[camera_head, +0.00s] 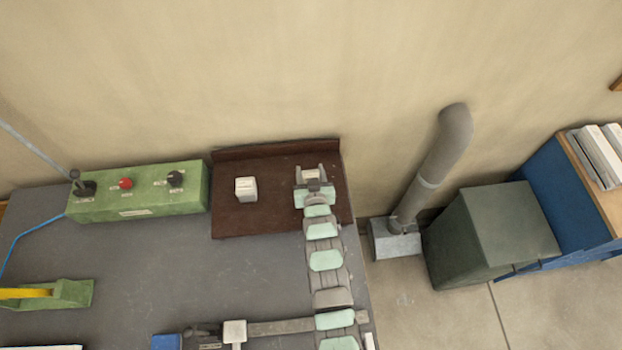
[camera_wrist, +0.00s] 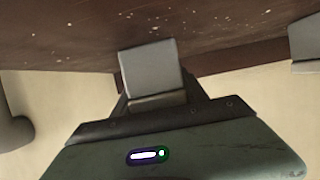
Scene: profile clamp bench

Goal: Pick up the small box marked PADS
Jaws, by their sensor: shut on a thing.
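My gripper (camera_head: 313,172) is over the right part of a dark brown board (camera_head: 270,219) in the head view. It is shut on a small pale grey box, which shows as a grey block (camera_wrist: 152,68) in the wrist view. My fingers and hand hide much of it, and I see no readable marking on it. I cannot tell whether it is clear of the board. A white block-like box (camera_head: 246,189) stands on the board to the left, apart from my gripper. Its marking is too small to read.
A green control box (camera_head: 140,193) with a red button and black knobs is left of the board. A grey duct (camera_head: 432,168) and a dark green cabinet (camera_head: 493,235) stand to the right. The grey bench top (camera_head: 220,277) is largely clear before the board.

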